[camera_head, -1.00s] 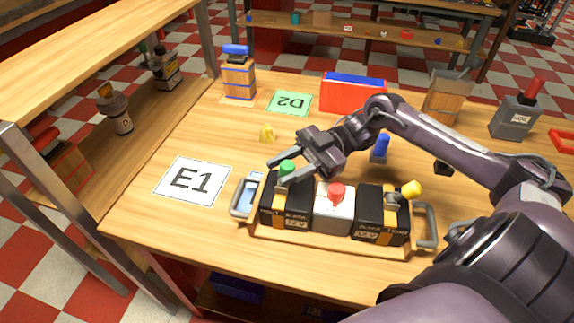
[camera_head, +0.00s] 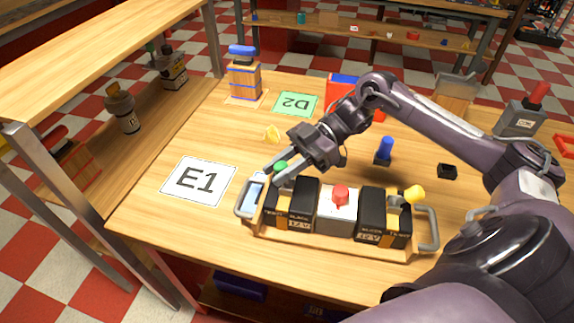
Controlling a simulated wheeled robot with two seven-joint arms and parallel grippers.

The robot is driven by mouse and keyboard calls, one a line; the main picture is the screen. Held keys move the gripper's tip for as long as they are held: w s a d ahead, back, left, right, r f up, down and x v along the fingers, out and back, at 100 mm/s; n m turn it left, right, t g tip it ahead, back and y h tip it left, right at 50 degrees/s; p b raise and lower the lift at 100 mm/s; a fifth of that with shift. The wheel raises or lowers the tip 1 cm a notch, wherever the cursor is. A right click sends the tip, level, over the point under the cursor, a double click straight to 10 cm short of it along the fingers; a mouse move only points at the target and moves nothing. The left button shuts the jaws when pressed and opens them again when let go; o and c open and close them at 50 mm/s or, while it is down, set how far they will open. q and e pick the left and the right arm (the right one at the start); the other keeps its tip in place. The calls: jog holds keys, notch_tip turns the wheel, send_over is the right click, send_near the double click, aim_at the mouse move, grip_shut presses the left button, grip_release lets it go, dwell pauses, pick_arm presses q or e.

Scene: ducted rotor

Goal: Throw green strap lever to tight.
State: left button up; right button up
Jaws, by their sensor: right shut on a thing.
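The green strap lever (camera_head: 280,167) is at the left end of a wooden tray (camera_head: 335,244), by the left black battery (camera_head: 303,204). Its green knob leans to the left, toward the side printed TIGHT. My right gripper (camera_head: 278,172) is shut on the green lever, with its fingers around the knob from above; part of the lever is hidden. My left gripper is not in view.
A red knob (camera_head: 340,195) on a white block and a yellow lever (camera_head: 414,194) share the tray. The E1 card (camera_head: 199,181) lies left of it. A blue-knobbed piece (camera_head: 385,150) stands behind. Table is bare in front of E1.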

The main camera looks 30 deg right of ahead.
jog(key=shift+w+a+r+m+g+h+p, duration=0.2)
jog(key=shift+w+a+m+g+h+p, duration=0.1)
jog(key=shift+w+m+h+p, duration=0.25)
jog(key=shift+a+h, duration=0.1)
jog(key=shift+h, duration=0.25)
jog(key=p, duration=0.1)
jog(key=m+h+p, duration=0.1)
jog(key=shift+w+a+f+g+p, duration=0.15)
jog(key=shift+a+f+g+p, duration=0.1)
jog(key=shift+g+p, duration=0.1)
jog(key=shift+w+f+h+p, duration=0.1)
jog(key=shift+f+h+p, duration=0.25)
jog(key=shift+p, duration=0.15)
jog(key=o, duration=1)
